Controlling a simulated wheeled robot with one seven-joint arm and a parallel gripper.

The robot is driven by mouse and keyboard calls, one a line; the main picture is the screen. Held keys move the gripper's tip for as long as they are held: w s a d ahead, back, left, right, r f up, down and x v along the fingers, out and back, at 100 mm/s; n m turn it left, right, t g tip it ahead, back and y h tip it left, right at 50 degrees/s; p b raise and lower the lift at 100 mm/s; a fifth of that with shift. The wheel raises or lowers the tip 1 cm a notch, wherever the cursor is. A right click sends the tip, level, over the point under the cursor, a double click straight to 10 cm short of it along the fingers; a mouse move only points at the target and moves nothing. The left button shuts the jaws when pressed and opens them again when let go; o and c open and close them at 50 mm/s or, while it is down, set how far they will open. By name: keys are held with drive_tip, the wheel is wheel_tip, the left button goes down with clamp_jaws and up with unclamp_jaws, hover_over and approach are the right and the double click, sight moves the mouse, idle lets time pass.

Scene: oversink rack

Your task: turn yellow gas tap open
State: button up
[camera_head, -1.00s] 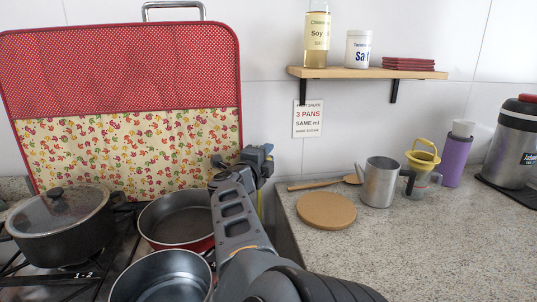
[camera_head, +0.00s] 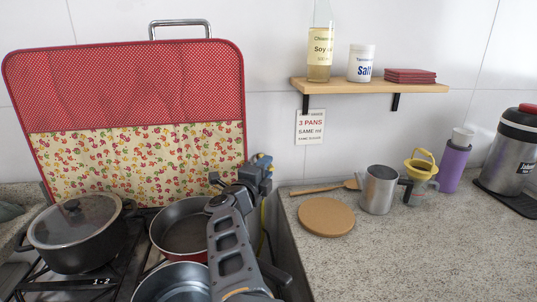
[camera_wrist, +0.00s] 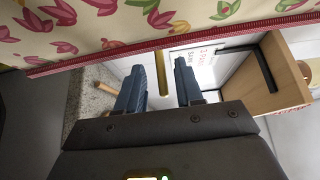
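My gripper (camera_wrist: 160,88) shows two blue fingers spread apart with nothing held between them. In the head view my gripper (camera_head: 263,168) is at the right edge of the patterned stove cover, over the gap between stove and counter. A narrow yellow bar (camera_wrist: 162,72) shows beyond and between the fingers in the wrist view; it looks like a pipe.
The red and floral cover (camera_head: 140,160) stands close to my gripper's left. A lidded pot (camera_head: 75,232), a red pan (camera_head: 180,228) and a steel pot (camera_head: 170,285) crowd the stove. A wooden shelf (camera_head: 370,86) is at the right, above the counter (camera_head: 400,255).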

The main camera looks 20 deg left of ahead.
drive_tip(key=shift+s+a+p, duration=0.2)
drive_tip(key=shift+s+p, duration=1.6)
drive_tip(key=shift+s, duration=0.05)
drive_tip(key=shift+c, duration=0.3)
